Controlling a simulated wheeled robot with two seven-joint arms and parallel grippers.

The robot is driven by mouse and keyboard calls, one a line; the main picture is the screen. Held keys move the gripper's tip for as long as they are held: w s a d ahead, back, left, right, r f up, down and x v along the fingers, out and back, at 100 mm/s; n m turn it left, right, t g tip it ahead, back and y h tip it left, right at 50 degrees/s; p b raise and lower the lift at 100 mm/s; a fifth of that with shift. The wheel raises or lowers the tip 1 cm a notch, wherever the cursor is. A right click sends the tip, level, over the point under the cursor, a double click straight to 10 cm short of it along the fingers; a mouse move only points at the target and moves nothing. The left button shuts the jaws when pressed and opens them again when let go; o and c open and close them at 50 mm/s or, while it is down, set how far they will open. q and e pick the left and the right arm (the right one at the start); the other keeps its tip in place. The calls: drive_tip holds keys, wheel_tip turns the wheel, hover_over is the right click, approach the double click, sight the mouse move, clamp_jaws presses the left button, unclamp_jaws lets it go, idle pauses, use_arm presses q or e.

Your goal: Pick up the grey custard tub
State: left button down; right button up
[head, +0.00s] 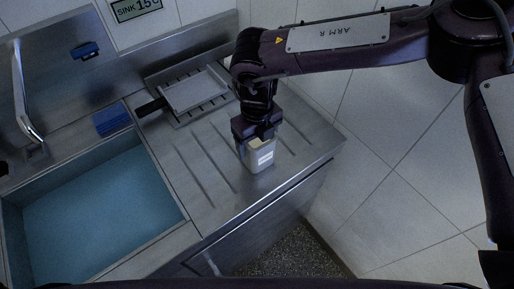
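The grey custard tub (258,158), a small pale grey tub with a white label on its front, appears to stand upright on the ribbed metal drainboard (205,204), right of the sink. My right gripper (258,137) points down over it from above, its fingers reaching down at the tub's sides. The gripper hides the tub's top. I cannot tell whether the fingers press on the tub or stand just clear of it. My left gripper is not in view.
A sink basin (95,215) with a blue bottom lies left. Behind the drainboard is a flat pan (194,90) with a black handle. A blue sponge (112,119) sits at the sink's back edge, and a tap (22,95) stands far left. The drainboard's front is clear.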

drive_tip(key=c, duration=0.9)
drive_tip(key=shift+c, duration=0.3)
drive_tip(key=shift+r, duration=0.2)
